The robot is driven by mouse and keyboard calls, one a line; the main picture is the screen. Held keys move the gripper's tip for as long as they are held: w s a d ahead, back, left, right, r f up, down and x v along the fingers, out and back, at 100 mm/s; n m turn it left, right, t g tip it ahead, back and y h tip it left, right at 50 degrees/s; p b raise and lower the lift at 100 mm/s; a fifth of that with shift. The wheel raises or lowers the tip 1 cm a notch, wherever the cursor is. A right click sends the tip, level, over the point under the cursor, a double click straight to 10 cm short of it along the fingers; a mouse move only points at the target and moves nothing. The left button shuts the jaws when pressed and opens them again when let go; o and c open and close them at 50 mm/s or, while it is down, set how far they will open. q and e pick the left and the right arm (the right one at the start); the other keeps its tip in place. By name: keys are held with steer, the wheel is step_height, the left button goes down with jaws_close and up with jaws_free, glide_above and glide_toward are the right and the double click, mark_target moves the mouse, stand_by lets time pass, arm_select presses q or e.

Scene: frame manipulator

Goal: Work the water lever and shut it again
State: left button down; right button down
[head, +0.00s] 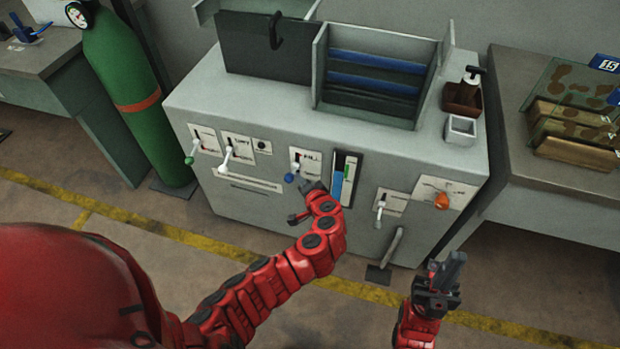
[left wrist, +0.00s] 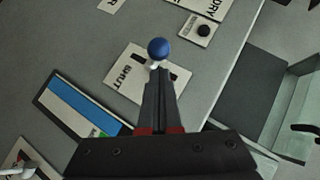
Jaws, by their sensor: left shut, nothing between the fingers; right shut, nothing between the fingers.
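The water lever is a short lever with a blue knob (head: 289,177) on a white label plate at the middle of the grey machine's front. In the left wrist view the blue knob (left wrist: 158,47) stands just beyond my fingertips, over a plate (left wrist: 125,80) marked SHUT. My left gripper (head: 307,190) is shut and empty, beside the knob. Its closed fingers (left wrist: 157,85) point at the lever; I cannot tell whether they touch it. My right gripper (head: 447,275) is shut and empty, low at the right, away from the machine.
Other levers with green (head: 189,160), white (head: 223,168) and orange (head: 441,201) knobs share the panel. A blue and green level gauge (head: 345,180) sits right of the blue lever. A grey pedal (head: 379,274) is below. A green gas cylinder (head: 125,90) stands at left.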

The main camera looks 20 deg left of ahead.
arm_select(q)
steer(key=shift+a+f, duration=0.25)
steer(key=shift+a, duration=0.1)
step_height(320, 180, down, 6)
steer(key=s+n+t+y+b, duration=0.1)
steer(key=n+t+b, duration=0.3)
steer(key=b, duration=2.7)
steer(key=shift+f+t+y, duration=0.25)
steer(key=shift+t+y, duration=0.65)
steer(key=shift+s, duration=0.1)
